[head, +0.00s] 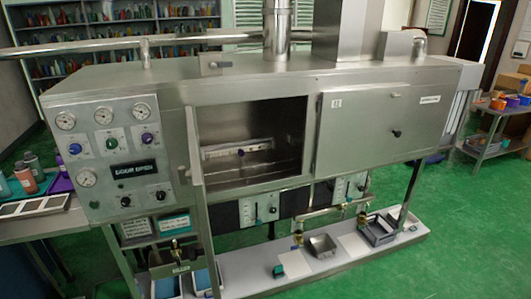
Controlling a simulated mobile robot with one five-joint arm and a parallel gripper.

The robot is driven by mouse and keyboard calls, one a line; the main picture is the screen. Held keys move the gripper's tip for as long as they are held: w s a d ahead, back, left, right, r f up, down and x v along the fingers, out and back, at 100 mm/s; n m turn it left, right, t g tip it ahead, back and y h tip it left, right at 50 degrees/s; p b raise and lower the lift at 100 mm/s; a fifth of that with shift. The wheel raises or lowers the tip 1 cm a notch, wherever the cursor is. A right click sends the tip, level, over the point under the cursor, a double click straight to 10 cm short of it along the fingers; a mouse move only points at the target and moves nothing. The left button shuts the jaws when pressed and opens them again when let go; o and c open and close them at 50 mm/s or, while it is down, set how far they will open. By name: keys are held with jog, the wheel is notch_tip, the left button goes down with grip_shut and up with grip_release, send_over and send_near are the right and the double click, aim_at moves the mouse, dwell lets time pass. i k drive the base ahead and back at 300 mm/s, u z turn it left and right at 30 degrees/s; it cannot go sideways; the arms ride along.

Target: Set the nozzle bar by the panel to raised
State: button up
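A steel machine has an open chamber (275,112) in the left part of its front. Inside it a pale horizontal bar (225,151), which looks like the nozzle bar, crosses the lower back, with a small dark blue knob (240,152) near its middle. I cannot tell which height setting it is at. The control panel (100,170) with gauges, knobs and a dark label plate is left of the chamber. Below the chamber are two pale scale plates with small levers, one on the left (247,211) and one on the right (342,189). My gripper is not in view.
A narrow steel upright, perhaps a door seen edge-on, stands at the chamber's left side (196,165). A closed door (360,125) covers the right part. A low shelf (300,284) holds trays. A side table (20,235) with bottles is at left.

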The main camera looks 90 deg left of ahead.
aim_at(240, 149)
jog(key=i, duration=1.1)
jog(key=z, duration=1.25)
jog(key=k, duration=0.1)
jog(key=u, duration=3.4)
jog(key=k, duration=0.15)
jog(key=u, duration=1.15)
jog(key=i, duration=1)
jog(key=u, duration=0.3)
